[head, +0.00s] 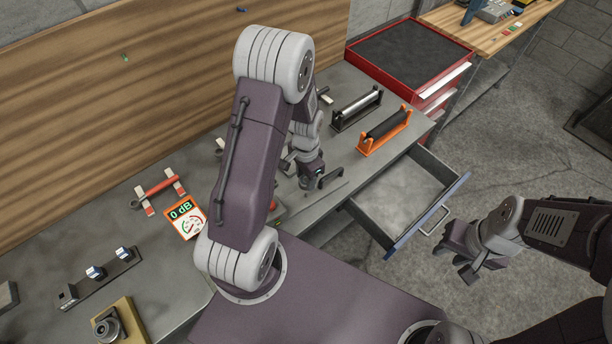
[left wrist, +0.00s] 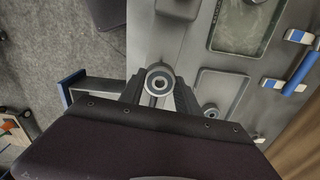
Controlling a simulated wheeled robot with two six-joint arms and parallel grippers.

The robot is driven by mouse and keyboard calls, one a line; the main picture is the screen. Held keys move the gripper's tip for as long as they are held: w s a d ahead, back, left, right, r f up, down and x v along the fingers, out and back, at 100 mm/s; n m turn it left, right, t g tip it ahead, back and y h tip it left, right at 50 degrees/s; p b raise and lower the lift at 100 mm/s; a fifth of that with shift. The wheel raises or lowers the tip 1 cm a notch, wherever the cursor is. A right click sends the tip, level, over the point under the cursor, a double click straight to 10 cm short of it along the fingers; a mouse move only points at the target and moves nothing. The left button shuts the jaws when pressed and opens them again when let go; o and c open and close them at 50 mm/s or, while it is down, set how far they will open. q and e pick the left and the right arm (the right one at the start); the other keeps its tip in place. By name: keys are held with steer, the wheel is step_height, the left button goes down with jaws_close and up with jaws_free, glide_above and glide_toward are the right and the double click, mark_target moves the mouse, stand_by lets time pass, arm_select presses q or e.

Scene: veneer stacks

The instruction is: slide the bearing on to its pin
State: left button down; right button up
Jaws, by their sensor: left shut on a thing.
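My left gripper (head: 310,184) is shut and hangs over the bench, left of the open drawer. In the left wrist view the bearing (left wrist: 159,83), a grey ring with a dark bore, sits between the two dark fingertips of that gripper (left wrist: 160,90). In the head view the bearing is too small and too covered to make out. A small round metal piece (left wrist: 210,110) stands on the bench to the right of the gripper in the wrist view; I cannot tell whether it is the pin.
The drawer (head: 400,195) stands open at the bench front.

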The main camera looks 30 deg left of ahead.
arm_select(q)
steer(key=f+b, duration=0.3)
steer(key=f, duration=0.1)
steer(key=shift+w+a, duration=0.2)
steer(key=shift+w, duration=0.05)
steer(key=shift+s+d+f+b, duration=0.15)
steer(key=shift+f+b, duration=0.3)
steer(key=shift+f, duration=0.25)
steer(key=shift+s, duration=0.1)
steer(key=shift+f+b, duration=1)
steer(key=shift+f, duration=0.55)
steer(key=c, duration=0.8)
jaws_free()
